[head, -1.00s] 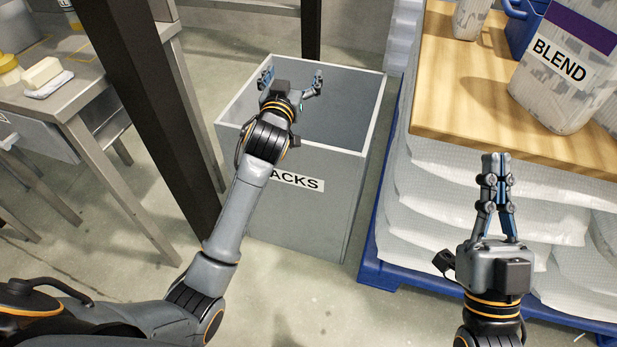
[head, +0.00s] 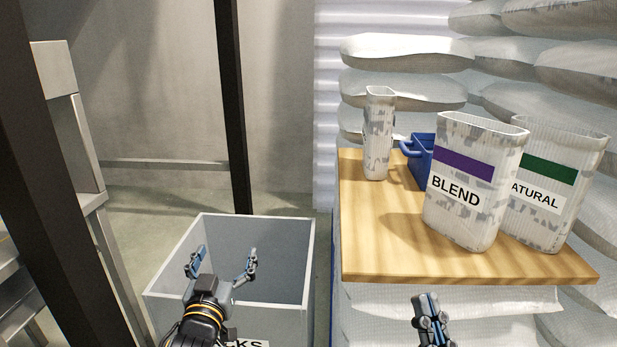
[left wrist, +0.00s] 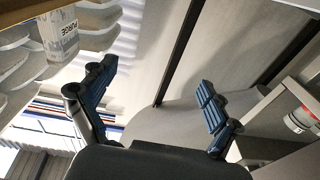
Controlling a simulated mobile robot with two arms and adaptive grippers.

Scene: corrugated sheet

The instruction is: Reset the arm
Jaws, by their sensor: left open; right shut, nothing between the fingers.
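My left gripper (head: 222,264) is open and empty in the head view, over the open grey bin whose front label ends in "CKS". Its two spread fingers also show in the left wrist view (left wrist: 155,100), with nothing between them. My right gripper (head: 428,310) is at the bottom of the head view, in front of the wooden board's near edge. Its fingers are together with nothing held; its lower part is cut off by the picture edge.
The grey bin (head: 165,284) stands left of the wooden board (head: 400,262). On the board are a BLEND sack (head: 470,215), a sack with a green band (head: 560,205), a slim sack (head: 378,135) and a blue container (head: 418,160). A dark post (head: 232,110) rises behind the bin.

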